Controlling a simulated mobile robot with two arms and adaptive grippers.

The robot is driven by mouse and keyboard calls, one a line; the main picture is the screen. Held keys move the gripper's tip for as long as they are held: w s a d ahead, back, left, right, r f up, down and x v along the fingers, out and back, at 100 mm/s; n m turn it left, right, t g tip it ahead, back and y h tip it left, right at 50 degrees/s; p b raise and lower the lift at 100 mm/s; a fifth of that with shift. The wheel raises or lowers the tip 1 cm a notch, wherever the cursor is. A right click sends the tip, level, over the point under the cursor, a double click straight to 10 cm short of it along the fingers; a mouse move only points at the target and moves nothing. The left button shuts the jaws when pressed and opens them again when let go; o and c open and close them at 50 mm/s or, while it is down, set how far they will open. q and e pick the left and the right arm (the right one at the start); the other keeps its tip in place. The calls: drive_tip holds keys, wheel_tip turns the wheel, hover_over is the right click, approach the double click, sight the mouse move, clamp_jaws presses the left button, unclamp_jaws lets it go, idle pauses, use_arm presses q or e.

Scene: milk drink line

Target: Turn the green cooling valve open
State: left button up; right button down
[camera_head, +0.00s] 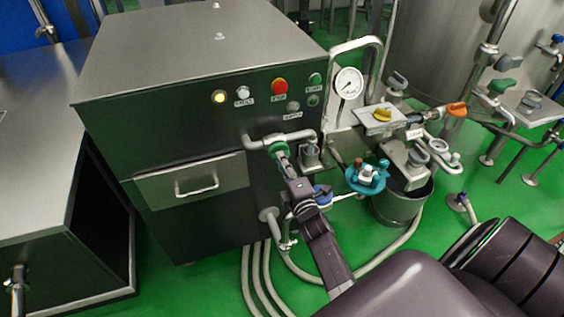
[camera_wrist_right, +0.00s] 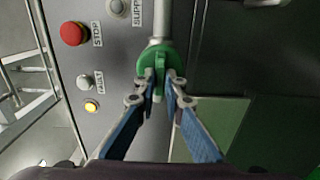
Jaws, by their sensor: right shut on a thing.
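The green cooling valve (camera_head: 278,147) sits on a pipe at the front of the dark machine cabinet, below its button panel. My right gripper (camera_head: 286,163) reaches up to it from below and is shut on its handle. In the right wrist view the round green valve (camera_wrist_right: 172,58) is at top centre, and the fingers of my right gripper (camera_wrist_right: 160,90) close on both sides of its green lever. The lever lies in line with the pipe in that view. The fingers hide part of the lever. My left gripper is not in view.
The cabinet (camera_head: 150,130) carries a red stop button (camera_head: 279,86), a lit yellow lamp (camera_head: 219,97) and a drawer (camera_head: 190,188). Hoses run below.

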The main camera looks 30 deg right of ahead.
idle(0.4)
drive_tip(key=c, duration=2)
unclamp_jaws()
drive_tip(key=v, duration=1.2)
drive_tip(key=shift+a, duration=0.1)
drive_tip(key=s+a+f+m+g+y, duration=0.1)
drive_tip(key=s+a+f+m+g, duration=0.25)
drive_tip(key=f, duration=0.75)
drive_tip(key=s+a+f+m+g+y, duration=0.15)
drive_tip(key=s+a+f, duration=0.3)
drive_tip(key=f, duration=0.65)
drive_tip(key=s+a+f+m+g+y, duration=0.1)
drive_tip(key=s+a+f+m+g, duration=0.3)
drive_tip(key=f, duration=0.8)
drive_tip(key=s+f+m+g, duration=0.1)
drive_tip(key=s+f, duration=0.3)
drive_tip(key=s, duration=0.5)
drive_tip(key=s+f+m+g, duration=0.1)
drive_tip(key=s+f+g, duration=0.3)
drive_tip(key=s, duration=0.6)
drive_tip(key=s+d+f+m+g, duration=0.1)
drive_tip(key=s+f, duration=0.4)
drive_tip(key=s, duration=0.5)
drive_tip(key=shift+d+f+m+g+y, duration=0.2)
drive_tip(key=shift+f+m+g, duration=0.25)
drive_tip(key=shift+g, duration=0.35)
